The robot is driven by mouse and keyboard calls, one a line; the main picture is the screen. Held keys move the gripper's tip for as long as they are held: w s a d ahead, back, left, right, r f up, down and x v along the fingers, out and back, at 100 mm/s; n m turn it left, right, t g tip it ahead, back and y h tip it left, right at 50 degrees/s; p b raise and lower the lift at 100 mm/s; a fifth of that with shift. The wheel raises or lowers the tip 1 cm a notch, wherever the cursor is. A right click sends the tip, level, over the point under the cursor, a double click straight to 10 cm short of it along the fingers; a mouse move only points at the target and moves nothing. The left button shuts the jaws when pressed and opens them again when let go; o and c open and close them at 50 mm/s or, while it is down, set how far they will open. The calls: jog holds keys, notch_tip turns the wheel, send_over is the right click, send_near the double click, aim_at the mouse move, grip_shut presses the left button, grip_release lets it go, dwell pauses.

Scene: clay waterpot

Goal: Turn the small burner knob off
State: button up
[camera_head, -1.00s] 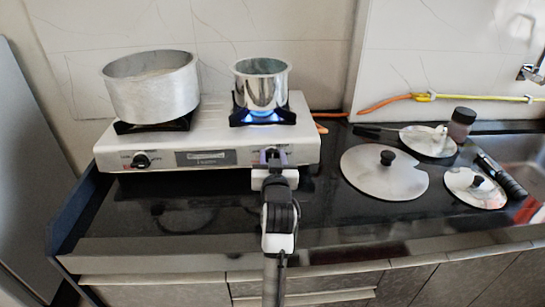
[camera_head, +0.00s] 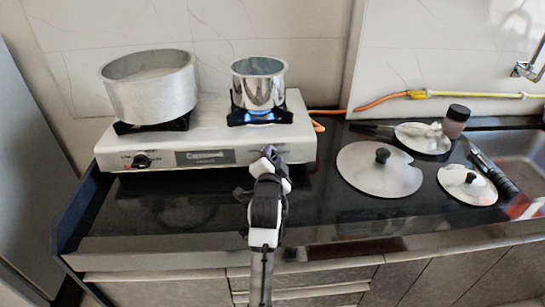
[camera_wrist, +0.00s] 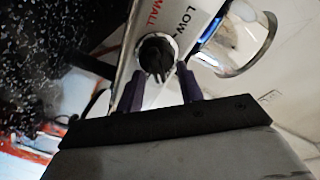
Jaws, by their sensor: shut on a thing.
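The small burner knob is a round black knob (camera_wrist: 156,55) on the stove's white front panel, beside the printed words SMALL and LOW in the wrist view. My gripper (camera_wrist: 160,80) has its two purple fingers on either side of the knob, shut on it. In the head view my gripper (camera_head: 268,154) is at the right end of the stove front and hides the knob. The wrist view is rolled well over. A blue flame (camera_head: 262,114) burns under the small steel pot (camera_head: 259,88); its blue light also shows in the wrist view (camera_wrist: 210,30).
A large dull pot (camera_head: 150,90) stands on the left burner of the white stove (camera_head: 215,135), above another black knob (camera_head: 142,160). Lids (camera_head: 375,175) and a dark jar (camera_head: 456,120) lie to the right on the black counter. An orange hose (camera_head: 380,100) runs behind.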

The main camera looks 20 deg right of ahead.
jog(key=m, duration=0.4)
jog(key=shift+f+g+b, duration=0.2)
jog(key=shift+g+b, duration=0.1)
jog(key=shift+g, duration=0.1)
jog(key=shift+s+d+f+m+g+b, duration=0.1)
jog(key=shift+m+g+b, duration=0.1)
jog(key=shift+m, duration=0.7)
jog(key=shift+f+m+g+b, duration=0.1)
jog(key=shift+m+b, duration=0.05)
jog(key=shift+m, duration=0.75)
jog(key=o, duration=1)
jog(key=shift+p+v, duration=0.9)
jog(key=shift+v, duration=6)
